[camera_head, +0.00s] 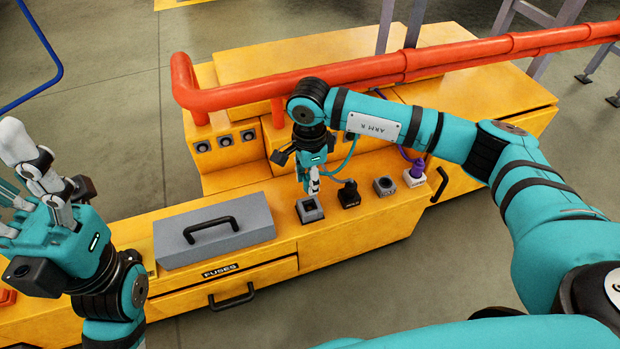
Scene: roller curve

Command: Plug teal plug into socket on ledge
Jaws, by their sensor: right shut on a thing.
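My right gripper (314,186) points down just above the ledge (285,225), shut on the teal plug, which its fingers mostly hide. A thin teal cord (345,160) loops from the right of the gripper. Directly below the fingertips is a grey square socket (310,210) with a dark opening. Whether the plug touches it I cannot tell. My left gripper (22,172) is raised at the left edge, away from the ledge; its finger opening is unclear.
A grey lidded box (213,232) stands on the left. An orange-red pipe (430,62) runs behind my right arm.

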